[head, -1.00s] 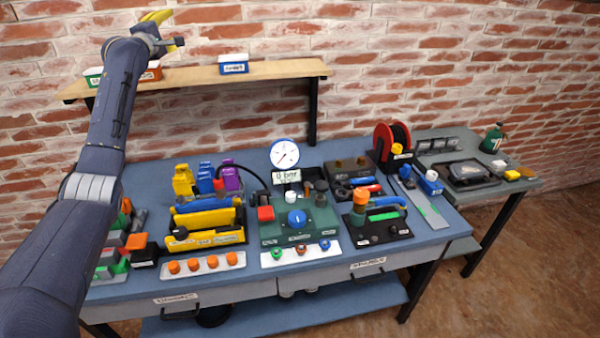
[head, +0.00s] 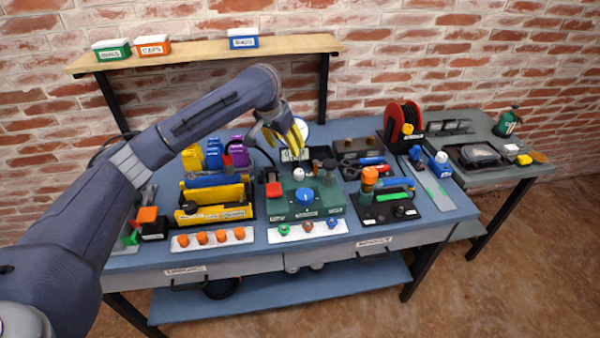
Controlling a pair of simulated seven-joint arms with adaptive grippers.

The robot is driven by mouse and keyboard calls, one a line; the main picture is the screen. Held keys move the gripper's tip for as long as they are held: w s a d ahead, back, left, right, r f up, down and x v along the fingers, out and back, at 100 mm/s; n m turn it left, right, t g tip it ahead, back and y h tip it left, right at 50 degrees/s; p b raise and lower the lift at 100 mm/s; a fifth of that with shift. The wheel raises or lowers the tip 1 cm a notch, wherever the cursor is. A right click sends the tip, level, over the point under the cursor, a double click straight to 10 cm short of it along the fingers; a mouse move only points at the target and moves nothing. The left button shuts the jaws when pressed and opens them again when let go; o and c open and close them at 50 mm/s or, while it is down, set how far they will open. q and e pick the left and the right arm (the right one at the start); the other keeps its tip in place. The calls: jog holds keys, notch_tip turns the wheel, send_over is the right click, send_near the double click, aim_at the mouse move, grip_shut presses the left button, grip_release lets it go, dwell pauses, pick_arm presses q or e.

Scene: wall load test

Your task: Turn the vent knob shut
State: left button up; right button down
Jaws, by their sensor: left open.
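A green pump unit (head: 326,207) stands mid-bench. On top it has a blue knob (head: 305,195) at the front, a white knob (head: 299,174) behind it, a red block (head: 273,189) at the left and a dark knob (head: 329,165) at the back right. Its front labels are too small to read, so I cannot tell which knob is the vent. My left gripper (head: 294,148), with yellow fingers, is open and empty, pointing down above the back of the unit. It partly hides the white dial gauge (head: 304,127). My right gripper is out of view.
A yellow toolbox (head: 215,213) and a strip of orange knobs (head: 212,238) lie left of the unit. A black plate (head: 386,207) with an orange-topped valve (head: 369,176) stands right. A red hose reel (head: 402,121) is behind. A shelf (head: 200,55) holds small bins.

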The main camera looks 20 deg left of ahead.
aim_at(298, 171)
pick_arm(q)
jog(key=x, duration=1.7)
jog(key=shift+s+d+f, duration=0.1)
jog(key=shift+f, duration=0.1)
grip_shut()
